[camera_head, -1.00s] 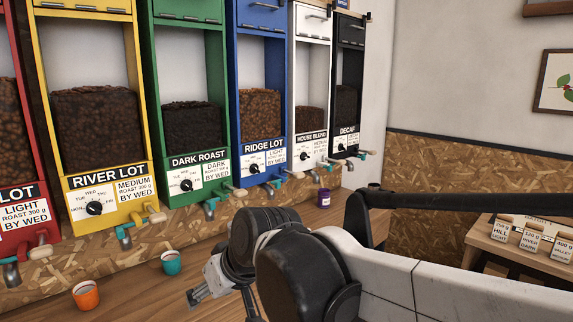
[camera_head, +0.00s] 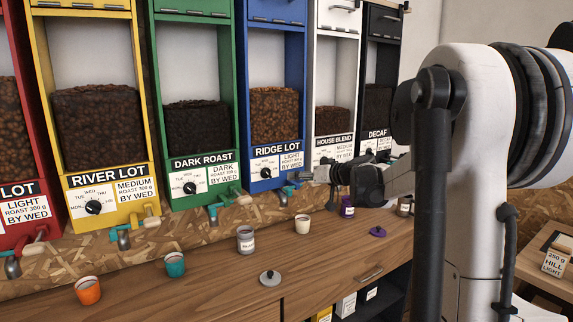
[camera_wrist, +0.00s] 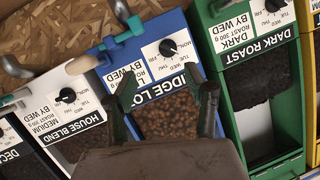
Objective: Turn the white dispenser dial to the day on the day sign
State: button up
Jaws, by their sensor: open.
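The white HOUSE BLEND dispenser (camera_head: 321,85) stands between the blue and black ones. In the head view my arm hides its dial. In the wrist view, upside down, its black dial (camera_wrist: 66,95) shows on a white panel with day letters; its pointer is too small to read. My gripper (camera_head: 303,175) is in front of the lower edge of the dispensers, near the blue one. In the wrist view my gripper (camera_wrist: 162,88) is open and empty, its fingers framing the blue RIDGE LOT front, with the white dial left of them. I make out no separate day sign.
The blue dispenser's dial (camera_wrist: 168,48) is close to the fingers. Taps stick out below the dispensers, including a teal one (camera_head: 284,193). Cups, a grey jar (camera_head: 245,240) and a lid (camera_head: 270,278) stand on the wooden counter (camera_head: 205,290).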

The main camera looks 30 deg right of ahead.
jog(key=w+d+f+m+t+h, duration=0.1)
jog(key=d+f+t, duration=0.1)
jog(key=d, duration=1)
jog(key=d+f+t+h, duration=0.2)
jog(key=d, duration=0.9)
jog(key=w, duration=0.4)
jog(key=w+p, duration=0.1)
jog(key=w, duration=0.4)
jog(key=w+p, duration=0.1)
jog(key=w, duration=0.3)
jog(key=shift+w+a+r, duration=0.1)
jog(key=shift+w+r, duration=0.15)
jog(key=shift+w, duration=0.05)
jog(key=c, duration=1.1)
